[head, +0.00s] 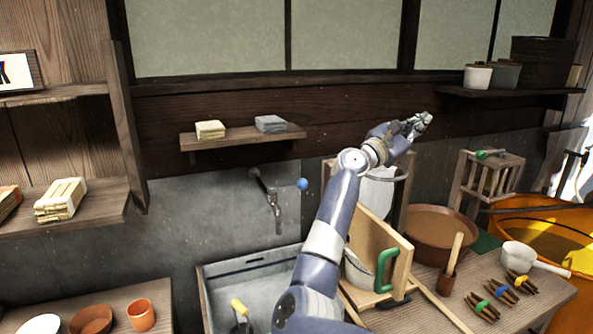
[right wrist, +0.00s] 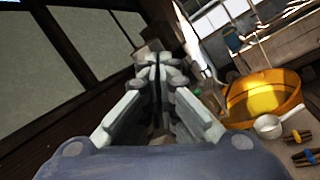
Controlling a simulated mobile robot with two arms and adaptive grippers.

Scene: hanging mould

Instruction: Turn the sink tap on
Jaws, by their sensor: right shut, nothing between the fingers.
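The sink tap (head: 272,199) is a dark metal spout on the grey wall above the sink, with a blue round knob (head: 302,184) at its right. The sink (head: 216,274) is a pale basin below it, partly hidden by my right arm. My right gripper (head: 424,120) is raised near the dark wall board, up and to the right of the tap, well apart from it. In the right wrist view the fingers (right wrist: 155,62) are together with nothing between them. The tap does not show in the right wrist view. My left gripper is not in view.
A small wall shelf (head: 243,138) with two folded cloths is above the tap. Right of the sink, a wooden table holds a board with a green handle (head: 386,270), a brown bowl (head: 440,225) and a white ladle (head: 518,255). An orange tub (head: 548,215) stands far right.

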